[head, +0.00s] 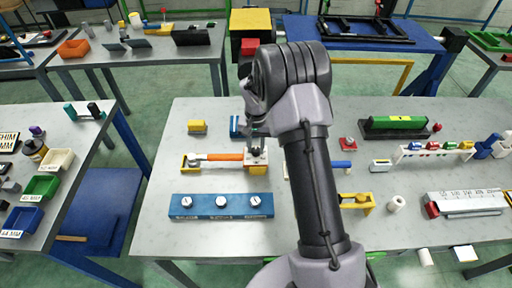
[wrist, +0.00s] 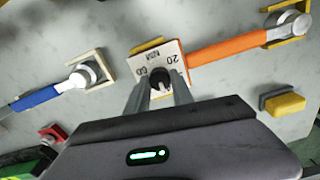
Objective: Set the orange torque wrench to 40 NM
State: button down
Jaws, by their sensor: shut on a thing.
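The orange torque wrench (head: 226,157) lies on the table, its metal head in a yellow holder (head: 190,162) at the left. Its handle also shows in the wrist view (wrist: 226,50). At its other end is a pale dial plate (wrist: 143,62) marked 20, 60 and NM, with a black knob (wrist: 158,76) in the middle. My gripper (wrist: 160,84) points down over the plate, its two fingers shut on the knob. A light mark shows on the knob, but I cannot tell which number it points to. My gripper (head: 257,136) is over the plate in the head view.
A blue-handled wrench (wrist: 36,98) lies to one side, partly behind my arm in the head view. A blue block with several round dials (head: 221,205) lies in front. A yellow block (head: 198,127) stands behind the orange wrench. Bare table shows at front left.

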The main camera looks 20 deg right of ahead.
aim_at(256, 149)
dwell(0.3)
jog(key=c, duration=1.1)
grip_release()
notch_tip(256, 149, up, 18)
jog(key=p, duration=0.3)
jog(key=shift+f+p, duration=0.25)
jog(key=shift+p, duration=0.1)
